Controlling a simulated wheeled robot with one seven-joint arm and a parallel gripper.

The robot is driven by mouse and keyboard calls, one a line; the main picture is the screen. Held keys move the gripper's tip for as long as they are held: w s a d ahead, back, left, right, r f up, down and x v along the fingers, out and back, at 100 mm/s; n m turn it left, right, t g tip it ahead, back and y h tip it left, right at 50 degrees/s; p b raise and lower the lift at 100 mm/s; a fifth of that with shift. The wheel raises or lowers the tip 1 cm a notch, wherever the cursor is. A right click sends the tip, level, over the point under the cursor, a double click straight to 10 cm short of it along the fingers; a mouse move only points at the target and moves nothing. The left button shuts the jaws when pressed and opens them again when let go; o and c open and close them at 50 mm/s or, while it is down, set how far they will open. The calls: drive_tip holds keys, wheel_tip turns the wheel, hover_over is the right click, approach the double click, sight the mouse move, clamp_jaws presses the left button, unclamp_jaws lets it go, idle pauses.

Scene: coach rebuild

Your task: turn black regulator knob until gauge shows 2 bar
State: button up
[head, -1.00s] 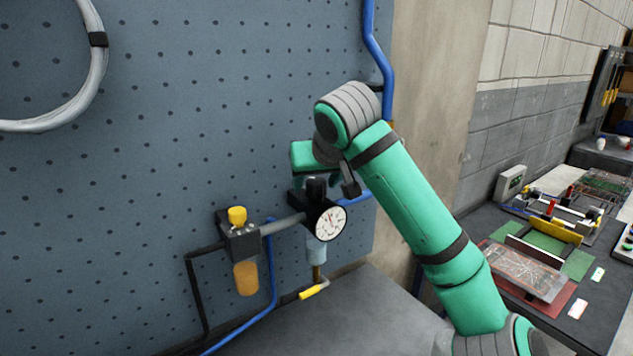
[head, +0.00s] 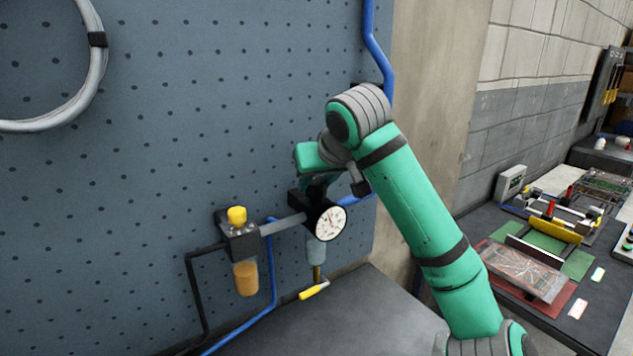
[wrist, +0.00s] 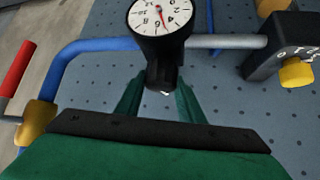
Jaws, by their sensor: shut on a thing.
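The black regulator knob (wrist: 163,76) sits on the regulator body beside the round white gauge (head: 331,223). My gripper (wrist: 160,94) is shut on the knob, with one green finger on each side of it in the wrist view. In the head view my gripper (head: 318,184) comes down over the knob from above and mostly hides it. The gauge face also shows in the wrist view (wrist: 150,14), cut by the top edge. Its red needle appears to lie between the 4 and the 6, but the exact reading is too small to tell.
A filter unit with a yellow knob (head: 237,215) joins the regulator by a grey pipe (head: 283,225). A blue hose (head: 273,275) and a yellow valve lever (head: 313,290) are below. The pegboard (head: 150,130) is close behind. A cluttered bench stands at the right.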

drive_tip(key=n+g+y, duration=0.1)
drive_tip(key=n+y, duration=0.2)
drive_tip(key=n, duration=0.1)
drive_tip(key=shift+g, duration=0.4)
drive_tip(key=n+g+y, duration=0.2)
drive_tip(key=n, duration=0.2)
drive_tip(key=shift+n+g, duration=0.4)
drive_tip(key=n+g+y, duration=0.1)
drive_tip(key=n+g, duration=0.2)
drive_tip(key=n, duration=0.1)
drive_tip(key=shift+d, duration=0.1)
drive_tip(key=shift+n+g, duration=1)
drive_tip(key=shift+n, duration=0.5)
drive_tip(key=shift+n+g, duration=0.5)
drive_tip(key=shift+n, duration=0.1)
drive_tip(key=o, duration=1)
drive_tip(key=shift+r, duration=0.1)
drive_tip(key=shift+r, duration=0.85)
